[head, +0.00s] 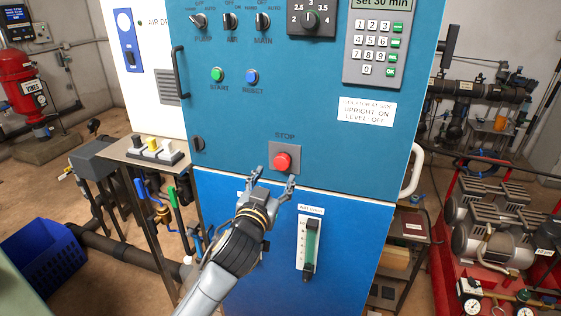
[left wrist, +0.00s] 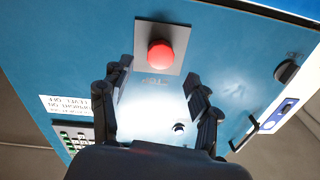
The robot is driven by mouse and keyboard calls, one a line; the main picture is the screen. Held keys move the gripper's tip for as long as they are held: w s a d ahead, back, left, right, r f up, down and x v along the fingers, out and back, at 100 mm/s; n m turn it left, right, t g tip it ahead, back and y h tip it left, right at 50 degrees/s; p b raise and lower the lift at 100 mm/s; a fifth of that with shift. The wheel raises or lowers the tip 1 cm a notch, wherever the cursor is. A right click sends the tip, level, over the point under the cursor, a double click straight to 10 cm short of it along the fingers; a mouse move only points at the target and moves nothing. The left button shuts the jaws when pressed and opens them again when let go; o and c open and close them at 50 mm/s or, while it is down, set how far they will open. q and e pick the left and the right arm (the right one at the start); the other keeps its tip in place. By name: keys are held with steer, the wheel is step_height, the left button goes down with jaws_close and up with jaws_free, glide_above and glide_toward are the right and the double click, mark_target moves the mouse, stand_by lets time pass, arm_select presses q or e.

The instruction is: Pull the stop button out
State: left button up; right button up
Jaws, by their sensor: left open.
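The red stop button (head: 282,162) sits on a grey square plate (head: 291,149) under the word STOP on the blue control cabinet (head: 240,120). My left gripper (head: 272,180) is open and empty, just below the button, with its fingers pointing up at the panel. In the left wrist view the red button (left wrist: 160,54) lies ahead of the gap between the two spread fingers (left wrist: 158,88), apart from both. Whether the button is pushed in or out cannot be told. My right gripper does not show.
Green (head: 217,74) and blue (head: 252,76) buttons, selector knobs and a keypad (head: 375,48) are higher on the cabinet. A flow gauge (head: 309,243) is below right. A side table with rocker switches (head: 155,149) stands left. A white handle (head: 413,170) projects at right.

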mark_target(281, 164)
arm_select(q)
steer(key=shift+p+x, duration=0.6)
steer(key=shift+x, duration=2.5)
steer(key=shift+c, duration=0.2)
